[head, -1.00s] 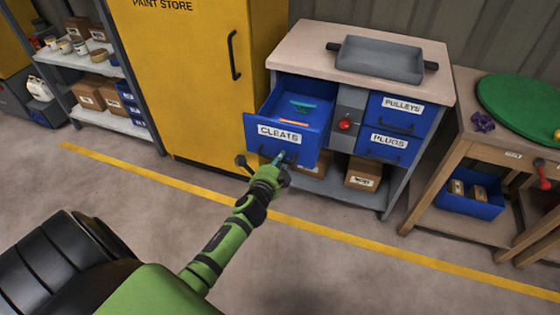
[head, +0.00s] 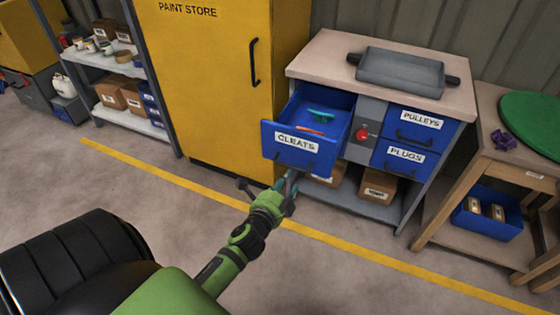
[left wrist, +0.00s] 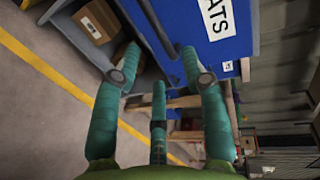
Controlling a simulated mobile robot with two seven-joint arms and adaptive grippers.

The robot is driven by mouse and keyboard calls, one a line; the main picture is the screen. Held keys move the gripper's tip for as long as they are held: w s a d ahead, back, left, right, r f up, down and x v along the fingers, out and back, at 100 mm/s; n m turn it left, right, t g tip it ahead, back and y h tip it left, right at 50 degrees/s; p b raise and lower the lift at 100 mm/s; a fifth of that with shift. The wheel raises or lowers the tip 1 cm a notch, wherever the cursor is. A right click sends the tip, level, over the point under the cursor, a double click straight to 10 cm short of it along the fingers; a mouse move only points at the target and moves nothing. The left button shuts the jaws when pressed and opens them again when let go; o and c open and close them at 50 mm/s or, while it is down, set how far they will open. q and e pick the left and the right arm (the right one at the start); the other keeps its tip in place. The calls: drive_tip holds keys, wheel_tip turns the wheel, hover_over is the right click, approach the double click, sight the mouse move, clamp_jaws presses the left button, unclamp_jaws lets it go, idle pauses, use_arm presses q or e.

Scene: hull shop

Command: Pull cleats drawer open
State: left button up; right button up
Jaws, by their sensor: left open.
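The blue cleats drawer (head: 340,158) stands pulled out from the left side of the bench in the head view, with its white CLEATS label (head: 297,143) on the front. A teal item (head: 321,115) and an orange item (head: 310,130) lie inside. A dark handle (head: 298,168) crosses the lower front. My left gripper (head: 289,182) is open, just below and in front of the drawer front, apart from the handle. In the left wrist view, its teal fingers (left wrist: 155,75) are spread with nothing between them, and the drawer front (left wrist: 235,22) shows beyond. My right gripper is not in view.
The pulleys drawer (head: 418,118) and plugs drawer (head: 404,153) are shut, beside a red knob (head: 362,133). A grey tray (head: 400,72) stands on the bench top. The yellow cabinet (head: 215,90) is close on the left. The floor in front is clear.

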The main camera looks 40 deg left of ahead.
use_arm(q)
drive_tip(key=shift+v, duration=2.1)
